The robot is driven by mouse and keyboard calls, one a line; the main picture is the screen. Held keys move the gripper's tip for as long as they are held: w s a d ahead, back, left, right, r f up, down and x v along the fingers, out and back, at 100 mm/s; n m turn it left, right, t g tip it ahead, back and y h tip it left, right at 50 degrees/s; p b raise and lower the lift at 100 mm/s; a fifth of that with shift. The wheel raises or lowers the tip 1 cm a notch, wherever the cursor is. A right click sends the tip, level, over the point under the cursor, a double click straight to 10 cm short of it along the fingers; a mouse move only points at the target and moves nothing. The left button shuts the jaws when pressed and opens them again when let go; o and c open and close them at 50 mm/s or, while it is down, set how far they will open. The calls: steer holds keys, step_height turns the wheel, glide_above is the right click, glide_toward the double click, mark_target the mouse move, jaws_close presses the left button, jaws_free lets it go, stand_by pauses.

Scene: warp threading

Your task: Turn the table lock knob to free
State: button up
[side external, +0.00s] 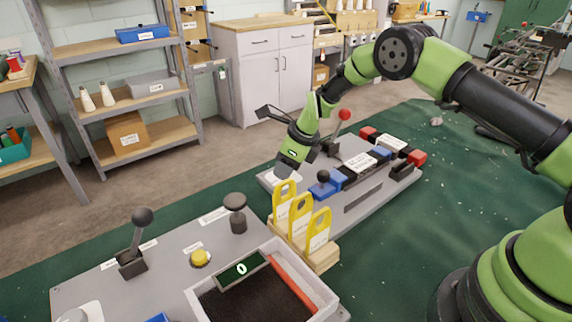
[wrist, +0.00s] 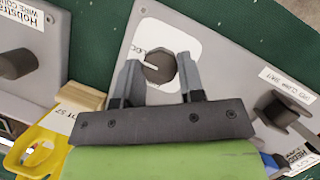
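The table lock knob (wrist: 158,67) is dark and round with a pale pointer line facing left. It sits on a white, partly covered label plate (wrist: 180,41) on a grey panel. My gripper (wrist: 157,62) is over this plate, with its two grey fingers apart, one on each side of the knob. The left finger is very close to the knob; I cannot tell whether it touches. In the side view my gripper (side external: 281,172) points down at the panel's near-left corner and hides the knob.
Yellow tags (side external: 300,217) stand in a wooden holder just in front of my gripper. A second panel (side external: 85,285) with a black lever lies at front left.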

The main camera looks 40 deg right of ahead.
steer(key=shift+c, duration=1)
steer(key=n, duration=0.2)
steer(key=n+g+y, duration=0.1)
steer(key=n, duration=0.1)
steer(key=shift+w+d+n+y, duration=0.1)
steer(key=shift+w+n+y, duration=0.05)
steer(key=shift+n+y, duration=0.2)
steer(key=shift+w+n+g, duration=0.1)
steer(key=shift+n+g, duration=0.7)
steer(key=shift+n, duration=1.15)
steer(key=shift+y, duration=0.25)
steer(key=o, duration=0.9)
